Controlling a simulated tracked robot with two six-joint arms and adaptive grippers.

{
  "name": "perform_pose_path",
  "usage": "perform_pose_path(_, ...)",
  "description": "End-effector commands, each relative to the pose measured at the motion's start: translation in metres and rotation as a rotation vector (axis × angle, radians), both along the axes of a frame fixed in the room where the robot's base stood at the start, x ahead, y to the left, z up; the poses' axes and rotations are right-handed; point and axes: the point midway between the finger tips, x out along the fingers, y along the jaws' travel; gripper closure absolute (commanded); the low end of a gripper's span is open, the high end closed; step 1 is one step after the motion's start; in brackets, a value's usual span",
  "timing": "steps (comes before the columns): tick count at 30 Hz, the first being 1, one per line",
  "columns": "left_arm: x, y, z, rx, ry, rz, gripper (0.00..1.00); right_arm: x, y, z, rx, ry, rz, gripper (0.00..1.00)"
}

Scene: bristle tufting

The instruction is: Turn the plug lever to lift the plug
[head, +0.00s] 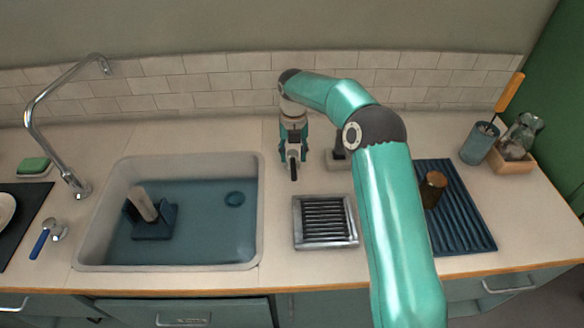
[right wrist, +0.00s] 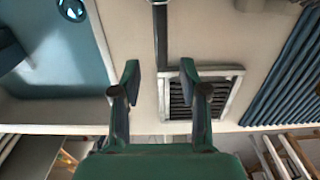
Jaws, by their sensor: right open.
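The plug lever (head: 293,172) is a dark bar on the counter just right of the sink. In the right wrist view the lever (right wrist: 161,35) runs down from a metal mount at the top edge, its near end between my fingertips in the picture. My right gripper (head: 292,158) is open over it, one finger to each side; I cannot tell whether they touch. The right gripper also shows in the right wrist view (right wrist: 159,77). The round dark plug (head: 235,199) lies in the water-filled sink (head: 256,215); whether it is seated is unclear. My left gripper is out of view.
A metal-framed grate (head: 325,240) lies in front of the lever. A blue holder (head: 152,229) stands in the sink. A ribbed blue mat (head: 463,222) with a brown object (head: 433,190) is at right. The tap (head: 35,122) is at left.

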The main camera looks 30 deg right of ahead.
Motion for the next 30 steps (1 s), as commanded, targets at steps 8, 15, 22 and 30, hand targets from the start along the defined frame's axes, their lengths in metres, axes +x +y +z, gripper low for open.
perform_pose_path(8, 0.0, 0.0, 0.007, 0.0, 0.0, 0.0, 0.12, -0.001, -0.001, -0.046, -0.001, 0.003, -0.002, 0.56)
perform_pose_path(15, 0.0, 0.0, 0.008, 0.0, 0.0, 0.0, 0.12, 0.0, -0.001, -0.059, 0.0, 0.0, -0.002, 0.56)
perform_pose_path(22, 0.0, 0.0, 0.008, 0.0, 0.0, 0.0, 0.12, 0.0, -0.001, -0.059, -0.001, -0.001, -0.002, 0.56)
perform_pose_path(30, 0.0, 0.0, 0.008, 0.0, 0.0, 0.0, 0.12, 0.0, -0.001, -0.059, -0.001, -0.001, -0.002, 1.0)
